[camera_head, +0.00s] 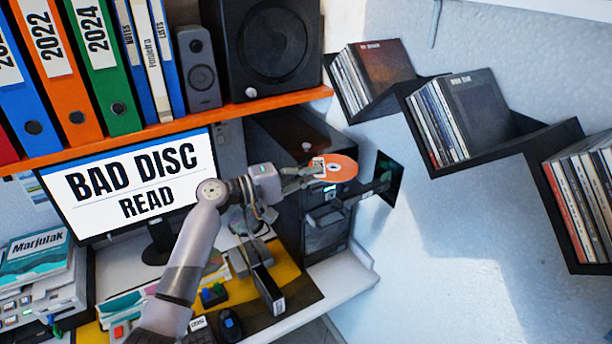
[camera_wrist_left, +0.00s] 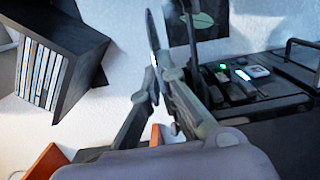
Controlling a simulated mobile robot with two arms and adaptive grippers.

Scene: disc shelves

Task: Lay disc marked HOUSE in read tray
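My left gripper (camera_head: 318,170) is shut on an orange disc (camera_head: 340,168) with a small pale label, too small to read. It holds the disc in the air beside the front of a black computer tower (camera_head: 290,140). In the left wrist view the disc (camera_wrist_left: 152,45) shows nearly edge-on between the fingertips (camera_wrist_left: 158,85). Dark parts stick out of the tower below the disc (camera_head: 325,215); I cannot tell for sure which is the read tray. The monitor (camera_head: 135,180) reads "BAD DISC READ". My right gripper is not in view.
Black zigzag wall shelves (camera_head: 490,150) with several disc cases stand at the right. An orange shelf (camera_head: 170,128) with binders and speakers runs above the monitor. Books, a mouse (camera_head: 230,324) and small items crowd the desk. The blue-white wall below the shelves is clear.

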